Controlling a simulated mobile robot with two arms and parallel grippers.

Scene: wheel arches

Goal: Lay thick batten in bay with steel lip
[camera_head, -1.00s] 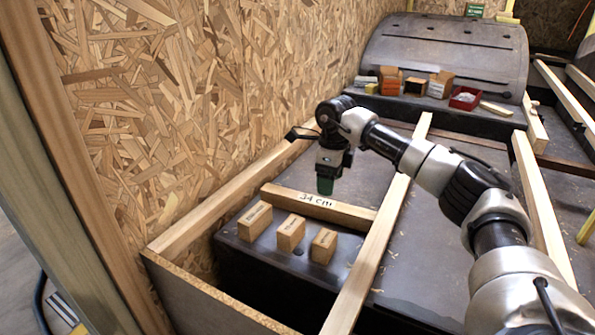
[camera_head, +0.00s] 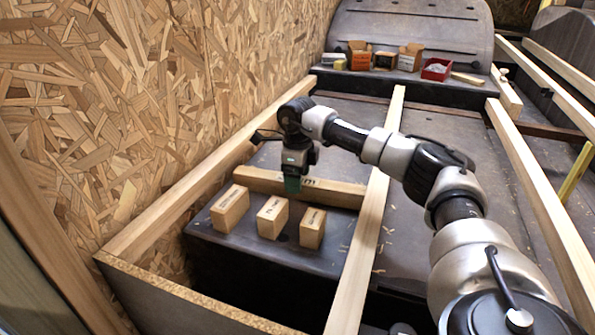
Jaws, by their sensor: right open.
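A wooden batten (camera_head: 340,193), part of whose marking shows, lies on the dark floor panel in the near-left bay, between the side rail and the middle rail. My right gripper (camera_head: 292,185) points down at the batten's middle and covers part of the marking. Three short wooden blocks (camera_head: 272,217) stand in a row in front of the batten, near the panel's front edge. I cannot pick out a steel lip. My left gripper is not in view.
The middle rail (camera_head: 366,235) and the left side rail (camera_head: 172,214) border this bay. A chipboard wall (camera_head: 200,70) rises on the left. Small boxes (camera_head: 361,58) and a red tray (camera_head: 436,70) sit by the dark wheel arch (camera_head: 410,25) at the back.

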